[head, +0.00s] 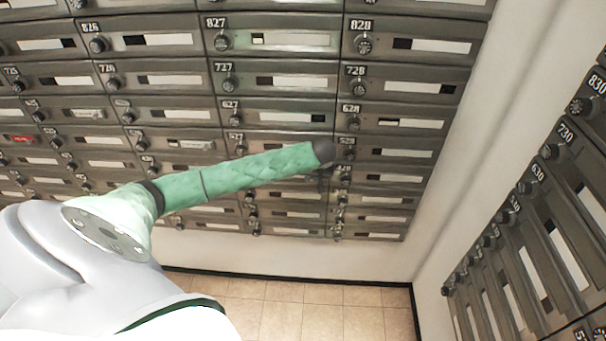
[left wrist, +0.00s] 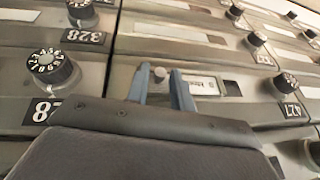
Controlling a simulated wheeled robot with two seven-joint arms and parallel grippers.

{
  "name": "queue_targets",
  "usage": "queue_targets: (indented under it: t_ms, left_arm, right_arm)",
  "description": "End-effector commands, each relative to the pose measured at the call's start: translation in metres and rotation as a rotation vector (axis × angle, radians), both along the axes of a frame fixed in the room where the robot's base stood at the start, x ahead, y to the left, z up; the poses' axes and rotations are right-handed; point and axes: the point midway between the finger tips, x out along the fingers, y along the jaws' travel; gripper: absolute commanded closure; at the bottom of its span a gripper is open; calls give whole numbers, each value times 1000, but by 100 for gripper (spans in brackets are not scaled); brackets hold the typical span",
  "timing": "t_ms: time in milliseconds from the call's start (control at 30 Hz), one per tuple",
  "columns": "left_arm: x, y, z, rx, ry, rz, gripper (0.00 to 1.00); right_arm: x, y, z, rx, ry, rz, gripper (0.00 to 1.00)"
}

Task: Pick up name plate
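A white name plate (left wrist: 205,84) with small dark print sits in a slot on a mailbox door in the left wrist view. My left gripper (left wrist: 160,76) points at this door, its two blue-grey fingers apart and open. The right-hand finger overlaps the plate's left end; I cannot tell whether it touches. A small round knob shows between the fingertips. In the head view my left gripper (head: 319,180) is a small dark shape at the end of my green-sleeved arm, in front of the lower mailboxes. The plate there is hidden or too small to tell. My right gripper is not in view.
Rows of grey mailboxes (head: 277,62) with dial locks cover the wall ahead. Another bank (head: 541,236) stands on the right wall. A dial (left wrist: 50,72) sticks out left of my fingers. The tiled floor (head: 300,305) is clear where it shows.

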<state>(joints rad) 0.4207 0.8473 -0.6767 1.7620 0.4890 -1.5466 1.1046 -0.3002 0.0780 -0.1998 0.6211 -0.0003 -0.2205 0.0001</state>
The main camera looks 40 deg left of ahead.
Motion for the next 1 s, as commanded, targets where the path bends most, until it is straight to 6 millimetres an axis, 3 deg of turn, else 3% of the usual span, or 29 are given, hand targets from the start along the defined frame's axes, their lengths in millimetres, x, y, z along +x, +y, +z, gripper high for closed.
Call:
queue_targets:
  t_ms: [100,200,233,600,867,1000]
  left_arm:
    - [0,0,0,0,0,0,79]
    - [0,0,0,0,0,0,98]
    - [0,0,0,0,0,0,100]
    - [0,0,4,0,-1,-1,100]
    - [1,0,34,0,-2,0,100]
    - [-16,-21,34,-2,2,-4,100]
  right_arm:
    - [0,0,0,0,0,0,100]
    - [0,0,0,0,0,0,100]
    - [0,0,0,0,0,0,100]
    - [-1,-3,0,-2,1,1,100]
    - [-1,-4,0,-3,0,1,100]
    - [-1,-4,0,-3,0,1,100]
